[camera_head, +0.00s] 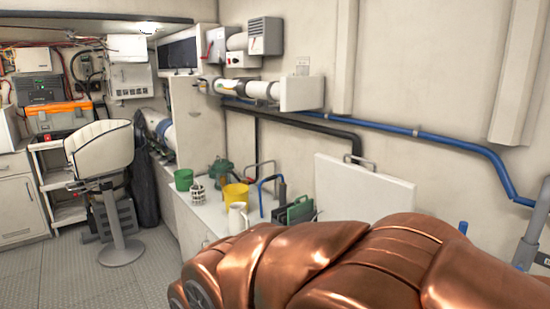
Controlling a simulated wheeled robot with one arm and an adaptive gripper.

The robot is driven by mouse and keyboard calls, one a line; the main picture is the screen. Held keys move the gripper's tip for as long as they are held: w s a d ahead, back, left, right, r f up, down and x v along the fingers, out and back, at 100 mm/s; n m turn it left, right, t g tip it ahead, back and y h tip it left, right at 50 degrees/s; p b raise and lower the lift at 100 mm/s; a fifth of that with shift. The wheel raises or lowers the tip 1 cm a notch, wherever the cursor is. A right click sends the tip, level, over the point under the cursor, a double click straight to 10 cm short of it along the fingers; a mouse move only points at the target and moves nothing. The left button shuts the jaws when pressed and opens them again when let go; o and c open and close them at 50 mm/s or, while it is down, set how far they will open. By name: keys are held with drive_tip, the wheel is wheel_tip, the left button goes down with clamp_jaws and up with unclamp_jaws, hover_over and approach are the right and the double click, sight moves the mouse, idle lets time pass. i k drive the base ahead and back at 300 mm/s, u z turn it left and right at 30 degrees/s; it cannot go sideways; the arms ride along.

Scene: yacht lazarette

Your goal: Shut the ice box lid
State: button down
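The ice box lid (362,196) is a flat white panel with a metal handle at its upper edge. It stands raised, nearly upright, in front of the wall right of centre. Its lower edge and the ice box opening are hidden behind my copper arm, which fills the lower right. My gripper is not in view, so I cannot tell where it is relative to the lid.
Left of the lid, the white counter holds a green rack (295,212), a white jug (238,219), a yellow bucket (235,194) and a green bucket (183,179). A blue pipe (440,143) runs along the wall. A white chair (101,150) stands left; grey floor (75,285) is clear.

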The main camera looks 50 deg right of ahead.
sight(345, 191)
drive_tip(key=u, duration=0.4)
drive_tip(key=i, duration=1.65)
drive_tip(key=z, duration=1.8)
drive_tip(key=i, duration=0.75)
drive_tip(key=z, duration=0.8)
